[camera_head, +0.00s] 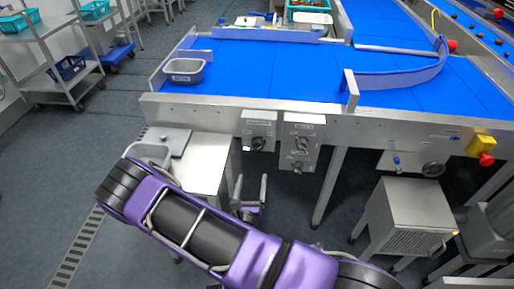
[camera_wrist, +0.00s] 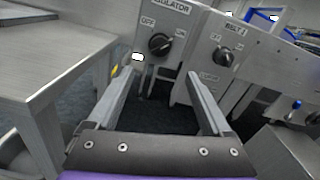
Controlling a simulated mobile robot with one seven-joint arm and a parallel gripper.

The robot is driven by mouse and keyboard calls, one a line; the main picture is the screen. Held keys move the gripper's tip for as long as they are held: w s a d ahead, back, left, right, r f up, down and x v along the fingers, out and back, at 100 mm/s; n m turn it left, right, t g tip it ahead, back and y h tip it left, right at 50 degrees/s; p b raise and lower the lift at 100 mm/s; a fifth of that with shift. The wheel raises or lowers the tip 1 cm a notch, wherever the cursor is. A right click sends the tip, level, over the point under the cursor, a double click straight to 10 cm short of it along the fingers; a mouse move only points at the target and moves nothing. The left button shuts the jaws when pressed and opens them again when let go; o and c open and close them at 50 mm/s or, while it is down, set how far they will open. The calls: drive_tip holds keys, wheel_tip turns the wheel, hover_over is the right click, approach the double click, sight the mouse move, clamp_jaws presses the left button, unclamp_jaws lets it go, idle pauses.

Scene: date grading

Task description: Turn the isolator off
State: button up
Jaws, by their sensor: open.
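The isolator box (camera_head: 259,125) hangs under the front edge of the blue conveyor. In the wrist view, its black rotary knob (camera_wrist: 160,44) sits between the OFF mark at left and the ON mark at right. The knob's grip looks slanted toward ON, but it is small. My gripper (camera_head: 251,190) is open and empty, below and in front of the box. In the wrist view, my two fingers (camera_wrist: 163,78) stand apart, with the knob above and beyond their tips. Nothing touches the knob.
A steel side table (camera_head: 205,160) stands close at left. A steel cabinet (camera_head: 405,215) is at right. A grey tub (camera_head: 184,72) sits on the blue belt (camera_head: 270,70).

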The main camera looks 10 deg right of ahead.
sight(257, 149)
drive_tip(key=x, duration=1.5)
drive_tip(key=shift+w+b, duration=0.1)
drive_tip(key=shift+b, duration=0.3)
drive_tip(key=shift+c, duration=0.3)
clamp_jaws()
